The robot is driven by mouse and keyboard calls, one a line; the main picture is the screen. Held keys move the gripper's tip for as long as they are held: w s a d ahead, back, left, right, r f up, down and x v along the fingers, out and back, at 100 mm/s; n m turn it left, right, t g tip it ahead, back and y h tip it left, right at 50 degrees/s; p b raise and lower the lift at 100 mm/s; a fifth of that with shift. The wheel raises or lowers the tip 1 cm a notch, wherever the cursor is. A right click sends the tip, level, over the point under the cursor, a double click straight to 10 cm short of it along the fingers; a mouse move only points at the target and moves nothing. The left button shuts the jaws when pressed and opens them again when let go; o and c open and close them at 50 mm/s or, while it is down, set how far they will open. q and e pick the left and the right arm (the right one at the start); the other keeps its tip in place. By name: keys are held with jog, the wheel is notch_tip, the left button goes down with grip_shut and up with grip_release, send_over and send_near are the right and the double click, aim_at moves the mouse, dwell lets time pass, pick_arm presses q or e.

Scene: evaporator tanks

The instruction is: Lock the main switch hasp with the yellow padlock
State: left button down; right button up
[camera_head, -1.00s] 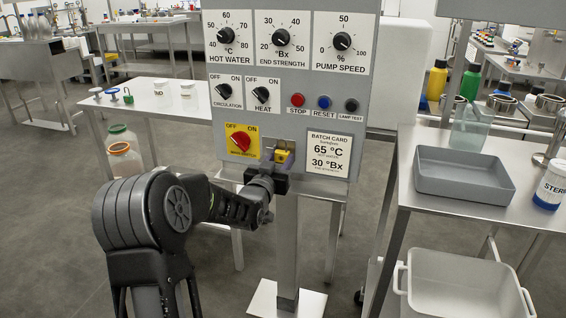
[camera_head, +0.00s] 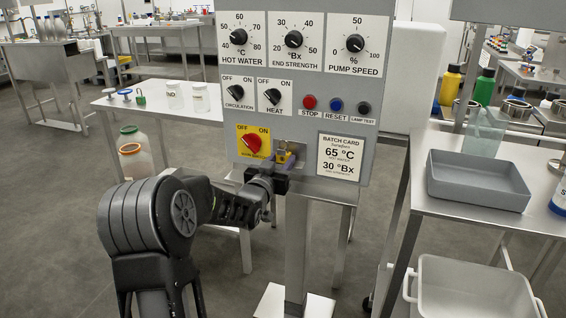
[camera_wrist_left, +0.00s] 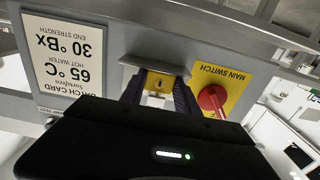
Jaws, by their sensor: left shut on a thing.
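My left gripper (camera_head: 277,172) is shut on the yellow padlock (camera_head: 283,156) in front of the lower part of the control panel. In the left wrist view the padlock (camera_wrist_left: 158,83) sits between the two dark fingers (camera_wrist_left: 158,97), just under a grey metal piece (camera_wrist_left: 150,63) at the panel. Whether this piece is the hasp, and whether the shackle passes through it, I cannot tell. The main switch (camera_head: 252,142) is a red knob on a yellow plate, just left of the padlock; it also shows in the left wrist view (camera_wrist_left: 212,98). My right gripper is not in view.
The panel (camera_head: 300,120) carries dials, buttons and a batch card (camera_head: 342,158) right of the padlock. A steel table with a grey tray (camera_head: 478,181) stands at the right, a white tub (camera_head: 475,300) below it. A white table (camera_head: 160,100) stands behind at the left.

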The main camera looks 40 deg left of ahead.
pick_arm(q)
jog(key=shift+b, duration=0.45)
dwell(0.4)
jog(key=c, duration=0.8)
grip_release()
jog(key=shift+s+f, duration=0.1)
jog(key=shift+f, duration=0.05)
jog(key=b+v, duration=0.2)
jog(key=v, duration=0.4)
